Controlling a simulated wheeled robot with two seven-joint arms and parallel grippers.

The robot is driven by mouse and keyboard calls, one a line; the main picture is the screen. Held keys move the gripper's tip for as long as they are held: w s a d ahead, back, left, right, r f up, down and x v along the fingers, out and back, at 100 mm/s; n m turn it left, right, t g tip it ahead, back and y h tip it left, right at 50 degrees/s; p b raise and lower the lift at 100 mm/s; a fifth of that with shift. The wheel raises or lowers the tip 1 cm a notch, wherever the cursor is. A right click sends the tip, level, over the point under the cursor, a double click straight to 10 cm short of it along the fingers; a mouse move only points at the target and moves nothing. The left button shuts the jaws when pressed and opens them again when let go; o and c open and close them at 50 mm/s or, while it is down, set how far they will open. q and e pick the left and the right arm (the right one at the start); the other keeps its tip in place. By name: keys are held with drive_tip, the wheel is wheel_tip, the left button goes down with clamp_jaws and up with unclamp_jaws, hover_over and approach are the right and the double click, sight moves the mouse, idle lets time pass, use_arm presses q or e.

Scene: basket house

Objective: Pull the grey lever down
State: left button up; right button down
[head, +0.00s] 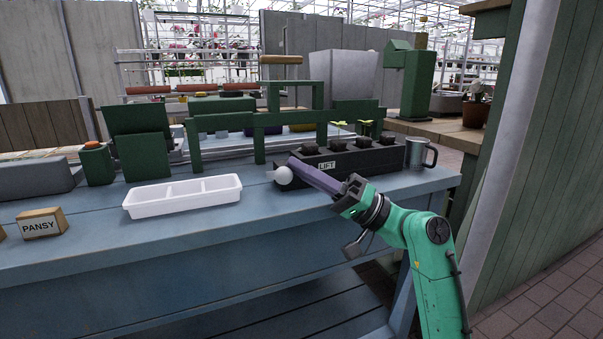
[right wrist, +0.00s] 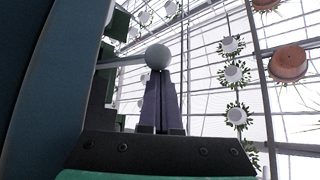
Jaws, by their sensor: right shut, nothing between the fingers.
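The lever's pale grey ball knob (head: 283,175) shows at the front left end of the black planter box; most of its arm is hidden in the head view. In the right wrist view the ball (right wrist: 158,57) sits at the end of a thin grey rod (right wrist: 126,63) that comes in from the left. My right gripper (head: 294,164) is shut and empty, its purple fingers reaching up and left to the knob. In the right wrist view its fingertips (right wrist: 163,72) overlap the ball's lower edge; I cannot tell if they touch. My left gripper is out of view.
A black planter box (head: 375,160) labelled LIFT holds seedlings beside my right gripper. A white divided tray (head: 182,197) lies to the left on the blue bench (head: 120,240). A metal mug (head: 418,154) stands right. A green frame (head: 290,120) rises behind.

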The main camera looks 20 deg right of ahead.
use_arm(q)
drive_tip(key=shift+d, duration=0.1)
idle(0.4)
use_arm(e)
drive_tip(key=shift+s+d+f, duration=0.2)
drive_tip(key=shift+d+f, duration=0.15)
drive_tip(key=shift+f, duration=0.05)
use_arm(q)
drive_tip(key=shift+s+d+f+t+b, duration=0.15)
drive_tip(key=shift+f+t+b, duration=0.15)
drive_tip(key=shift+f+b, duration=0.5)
use_arm(e)
drive_tip(key=v, duration=1.3)
drive_tip(key=shift+s+d, duration=0.15)
drive_tip(key=shift+d, duration=0.15)
